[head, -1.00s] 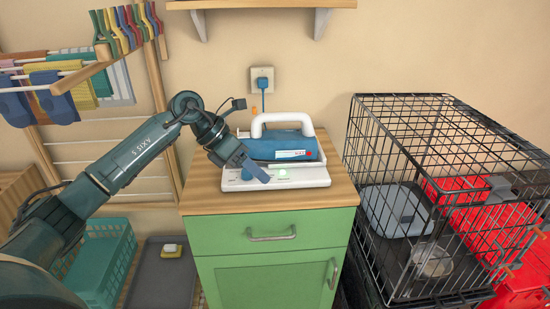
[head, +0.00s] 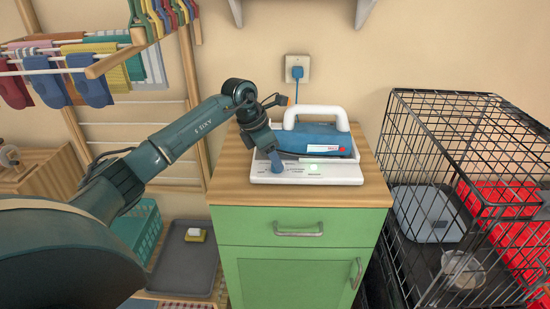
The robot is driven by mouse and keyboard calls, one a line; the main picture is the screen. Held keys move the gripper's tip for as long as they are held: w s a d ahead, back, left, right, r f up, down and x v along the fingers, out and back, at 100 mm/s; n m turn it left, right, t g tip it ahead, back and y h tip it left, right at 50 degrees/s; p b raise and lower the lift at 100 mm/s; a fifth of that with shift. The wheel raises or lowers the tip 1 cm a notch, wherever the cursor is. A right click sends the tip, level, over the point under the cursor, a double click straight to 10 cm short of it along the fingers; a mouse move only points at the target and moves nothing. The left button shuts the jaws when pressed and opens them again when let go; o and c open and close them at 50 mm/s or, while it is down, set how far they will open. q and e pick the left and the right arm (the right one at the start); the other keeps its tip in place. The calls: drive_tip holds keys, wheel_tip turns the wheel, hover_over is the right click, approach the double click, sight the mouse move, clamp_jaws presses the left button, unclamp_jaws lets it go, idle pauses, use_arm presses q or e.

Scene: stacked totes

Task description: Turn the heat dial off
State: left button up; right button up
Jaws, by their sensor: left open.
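A blue iron (head: 318,138) with a white handle rests on a white base (head: 318,178) on top of the green cabinet. The left gripper is open. My right gripper is not in view.
The base is plugged into a wall socket (head: 296,68) behind. A wire crate (head: 455,150) stands at the right of the green cabinet (head: 300,262). A drying rack (head: 120,125) stands at the left. A teal basket (head: 140,230) and a grey tray (head: 188,258) lie low at the left.

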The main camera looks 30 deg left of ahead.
use_arm(q)
drive_tip(key=shift+x, duration=0.95)
drive_tip(key=c, duration=1)
drive_tip(key=shift+o, duration=0.2)
